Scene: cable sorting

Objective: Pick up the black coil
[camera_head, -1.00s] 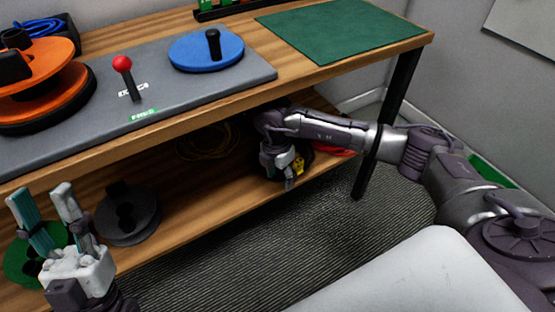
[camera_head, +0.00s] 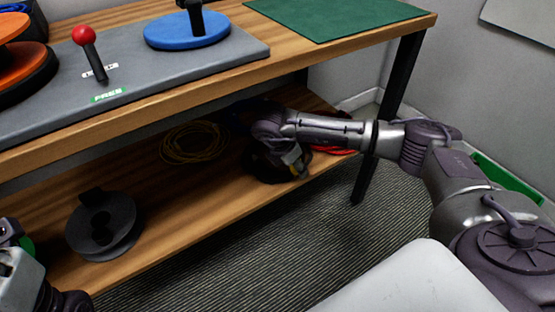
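My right gripper (camera_head: 294,160) reaches down onto the right part of the lower shelf, under the tabletop. A dark coil, seemingly the black coil (camera_head: 262,172), lies around and beneath it, largely covered by my gripper and wrist. My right fingers are small and dark here, and I cannot tell whether they are open or shut, or whether they hold the coil. My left gripper is cut off at the lower left edge, with only its grey body (camera_head: 18,275) showing and its fingers out of frame.
On the lower shelf (camera_head: 190,205) lie a yellow coil (camera_head: 195,142), a red coil (camera_head: 335,150) and a dark reel (camera_head: 105,225). The tabletop edge is above my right arm, and a black table leg (camera_head: 385,130) stands close to it.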

